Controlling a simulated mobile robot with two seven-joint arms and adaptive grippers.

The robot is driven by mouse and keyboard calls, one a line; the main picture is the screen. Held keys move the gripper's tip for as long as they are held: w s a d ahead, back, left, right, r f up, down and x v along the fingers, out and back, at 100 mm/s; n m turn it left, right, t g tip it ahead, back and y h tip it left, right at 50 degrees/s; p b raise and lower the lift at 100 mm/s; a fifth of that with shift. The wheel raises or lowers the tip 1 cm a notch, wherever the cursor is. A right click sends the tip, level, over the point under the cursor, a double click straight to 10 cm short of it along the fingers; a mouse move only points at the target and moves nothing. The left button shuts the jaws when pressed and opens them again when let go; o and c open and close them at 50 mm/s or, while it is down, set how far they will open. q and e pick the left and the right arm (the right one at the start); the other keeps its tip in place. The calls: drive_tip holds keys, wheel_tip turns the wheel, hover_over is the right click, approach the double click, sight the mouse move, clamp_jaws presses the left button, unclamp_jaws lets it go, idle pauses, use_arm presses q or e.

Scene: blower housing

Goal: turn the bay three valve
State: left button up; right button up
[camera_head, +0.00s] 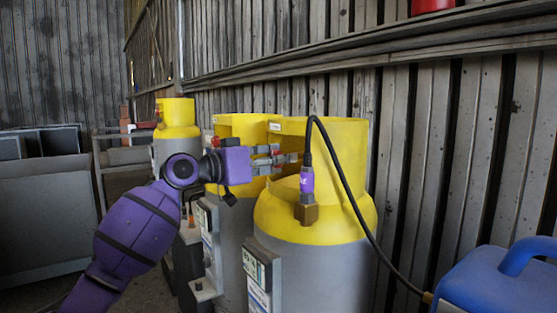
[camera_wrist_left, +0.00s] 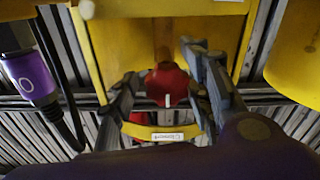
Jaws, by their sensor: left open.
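A red valve knob (camera_wrist_left: 167,84) sits inside a yellow cylinder collar in the left wrist view, below a brass-coloured stem. In the head view, a bit of red knob (camera_head: 291,157) shows at the fingertips, mostly hidden. My left gripper (camera_head: 277,158) reaches in from the left at the collar of the front grey-and-yellow cylinder (camera_head: 345,225). In the left wrist view, its open fingers (camera_wrist_left: 163,68) stand on either side of the red knob; I cannot tell whether they touch it. No bay number is readable. My right gripper is out of view.
A purple connector (camera_head: 307,180) with a brass fitting and black hose (camera_head: 350,190) hangs in front of the front cylinder. More yellow-topped cylinders (camera_head: 178,115) stand behind, left. A blue case (camera_head: 500,280) is at lower right, and a slatted wall (camera_head: 450,120) closes the back.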

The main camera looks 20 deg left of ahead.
use_arm(q)
drive_tip(key=shift+s+a+f, duration=0.1)
drive_tip(key=shift+s+a, duration=0.3)
drive_tip(key=shift+a, duration=0.05)
drive_tip(key=v, duration=1.1)
drive_tip(key=shift+d, duration=0.1)
